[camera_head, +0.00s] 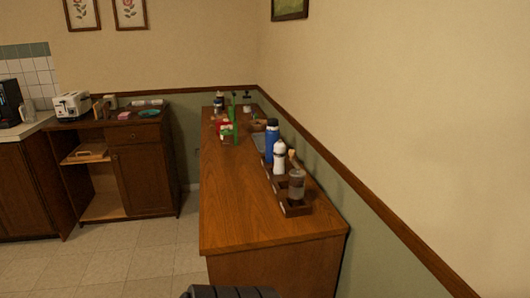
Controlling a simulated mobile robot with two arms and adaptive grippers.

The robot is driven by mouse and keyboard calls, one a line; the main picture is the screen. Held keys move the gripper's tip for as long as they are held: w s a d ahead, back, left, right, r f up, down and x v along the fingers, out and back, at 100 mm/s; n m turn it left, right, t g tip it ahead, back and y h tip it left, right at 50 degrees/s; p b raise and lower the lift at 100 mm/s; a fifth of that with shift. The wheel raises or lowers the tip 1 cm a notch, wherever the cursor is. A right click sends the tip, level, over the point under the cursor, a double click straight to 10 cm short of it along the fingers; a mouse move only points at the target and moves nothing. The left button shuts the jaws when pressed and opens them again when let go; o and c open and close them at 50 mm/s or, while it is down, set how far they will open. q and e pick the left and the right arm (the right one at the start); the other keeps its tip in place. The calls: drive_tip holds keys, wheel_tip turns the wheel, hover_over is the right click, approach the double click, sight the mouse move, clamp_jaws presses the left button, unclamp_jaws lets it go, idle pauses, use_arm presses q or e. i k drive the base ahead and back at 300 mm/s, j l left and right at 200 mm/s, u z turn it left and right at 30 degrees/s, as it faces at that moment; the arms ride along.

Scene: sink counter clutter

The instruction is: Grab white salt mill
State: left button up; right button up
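A white, upright, bottle-shaped thing (280,159) stands on the right side of the long wooden counter, against the wall. It may be the white salt mill, but it is too small to tell for sure. It stands between a tall blue bottle (271,142) behind it and a clear jar (297,186) in front. Neither of my grippers can be made out in the head view. A dark ribbed shape at the bottom edge seems to be part of me.
A dark wooden tray (297,211) lies along the wall under the jar. Green and red items (226,129) and other clutter stand at the counter's far end. The counter's near left top (235,210) is bare. A toaster (72,105) stands on a cabinet at left, with open floor between.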

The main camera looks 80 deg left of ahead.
sight(279, 168)
drive_tip(key=j+u, duration=0.3)
drive_tip(key=j, duration=0.2)
drive_tip(key=i+j+u, duration=0.1)
drive_tip(key=j+u, duration=0.15)
drive_tip(key=j, duration=0.25)
drive_tip(key=i+j+u, duration=0.1)
drive_tip(key=j+u, duration=0.2)
drive_tip(key=j, duration=0.2)
